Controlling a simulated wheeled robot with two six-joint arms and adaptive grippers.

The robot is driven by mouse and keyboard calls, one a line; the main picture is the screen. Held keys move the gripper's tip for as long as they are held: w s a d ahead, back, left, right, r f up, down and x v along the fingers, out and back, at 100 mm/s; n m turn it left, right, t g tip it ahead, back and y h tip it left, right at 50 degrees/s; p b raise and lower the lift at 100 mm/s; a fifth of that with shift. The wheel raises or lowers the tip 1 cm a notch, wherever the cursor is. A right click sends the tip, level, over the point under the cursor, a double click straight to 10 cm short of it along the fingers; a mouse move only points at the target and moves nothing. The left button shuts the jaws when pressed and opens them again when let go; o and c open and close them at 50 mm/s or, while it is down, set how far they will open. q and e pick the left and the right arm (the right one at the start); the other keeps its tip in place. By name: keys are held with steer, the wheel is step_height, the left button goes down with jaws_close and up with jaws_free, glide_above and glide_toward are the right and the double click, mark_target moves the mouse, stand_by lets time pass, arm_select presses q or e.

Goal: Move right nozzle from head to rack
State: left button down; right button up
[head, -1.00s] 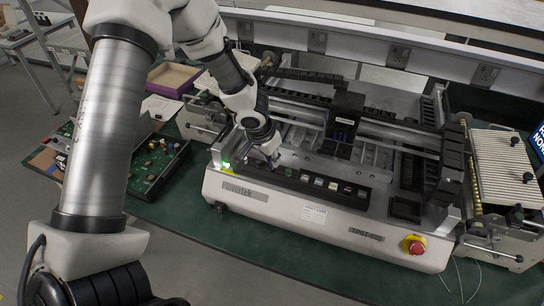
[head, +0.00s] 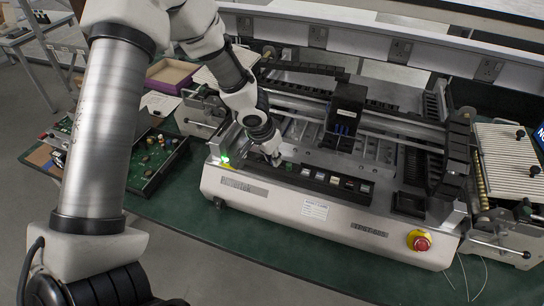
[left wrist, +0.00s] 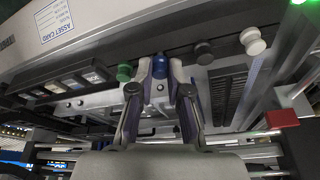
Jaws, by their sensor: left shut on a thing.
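My left gripper (head: 276,160) is at the front left of the pick-and-place machine. In the left wrist view its fingers (left wrist: 160,74) are closed on a blue nozzle (left wrist: 160,84). The nozzle is in line with a green knob (left wrist: 124,72), a dark knob (left wrist: 203,52) and a white knob (left wrist: 252,40) along the rack edge. I cannot tell whether it is seated in the rack. The machine's black head (head: 347,104) hangs on the gantry to the right, with blue parts at its lower front. My right gripper is not in view.
A row of buttons (head: 335,181) runs along the front panel, right of the gripper. A red emergency stop (head: 421,242) is at the front right. The gantry rail (head: 400,132) crosses behind. A circuit board (head: 158,157) lies to the left on the green mat.

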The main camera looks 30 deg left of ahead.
arm_select(q)
steer(key=c, duration=1)
jaws_free()
steer(key=shift+c, duration=0.2)
steer(key=c, duration=0.4)
steer(key=shift+o, duration=0.2)
step_height(320, 180, up, 7)
steer(key=p, duration=0.6)
steer(key=shift+s+f, duration=0.1)
